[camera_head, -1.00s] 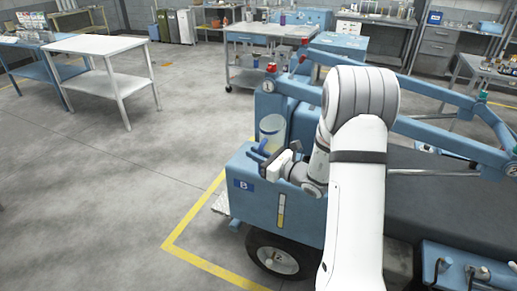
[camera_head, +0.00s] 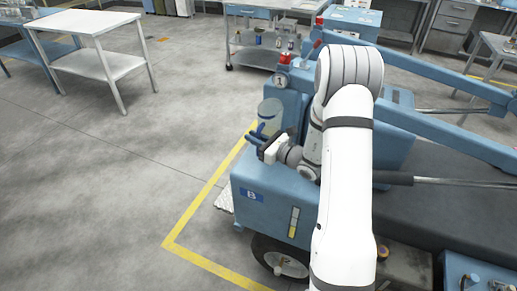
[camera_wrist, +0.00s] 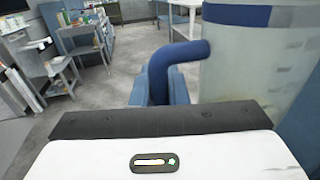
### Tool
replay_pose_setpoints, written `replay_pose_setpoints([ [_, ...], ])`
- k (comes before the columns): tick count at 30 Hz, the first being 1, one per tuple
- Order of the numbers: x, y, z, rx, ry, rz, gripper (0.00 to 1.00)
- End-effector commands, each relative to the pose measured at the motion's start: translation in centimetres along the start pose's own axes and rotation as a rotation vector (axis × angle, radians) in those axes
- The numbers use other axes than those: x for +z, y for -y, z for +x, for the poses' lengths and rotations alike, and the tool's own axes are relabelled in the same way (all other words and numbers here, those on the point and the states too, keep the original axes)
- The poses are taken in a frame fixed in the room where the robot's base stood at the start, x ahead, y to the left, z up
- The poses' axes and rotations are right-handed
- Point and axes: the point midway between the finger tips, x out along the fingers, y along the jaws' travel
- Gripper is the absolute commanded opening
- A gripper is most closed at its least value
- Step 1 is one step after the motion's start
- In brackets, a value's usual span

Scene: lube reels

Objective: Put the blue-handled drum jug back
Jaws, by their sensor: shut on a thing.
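The drum jug (camera_head: 269,112) is a clear, pale jug with a blue band and a blue handle. It is held upright or nearly so, above the left end of the blue machine (camera_head: 262,212). My gripper (camera_head: 259,137) is shut on the blue handle (camera_wrist: 180,58), on the jug's near left side. In the wrist view the jug's body (camera_wrist: 262,65) fills the upper right, and the handle runs down between my fingers. The jug's base is partly hidden, so I cannot tell whether it touches the machine.
Blue boom arms (camera_head: 435,65) and a red-capped post (camera_head: 285,58) stand right of the jug. A white table (camera_head: 85,22) stands at the back left, and a grey workbench (camera_head: 270,48) behind. Open concrete floor lies left of the yellow line (camera_head: 208,190).

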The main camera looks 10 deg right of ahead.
Motion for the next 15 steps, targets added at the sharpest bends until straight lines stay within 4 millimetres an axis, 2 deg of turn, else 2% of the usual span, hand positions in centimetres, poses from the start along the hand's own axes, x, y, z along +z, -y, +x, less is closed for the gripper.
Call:
replay_pose_setpoints([
  [7,-1.7,0.2,-0.1,-0.004,0.003,-0.002,0.00],
  [15,-4.8,0.2,-0.2,-0.005,0.002,-0.001,0.00],
])
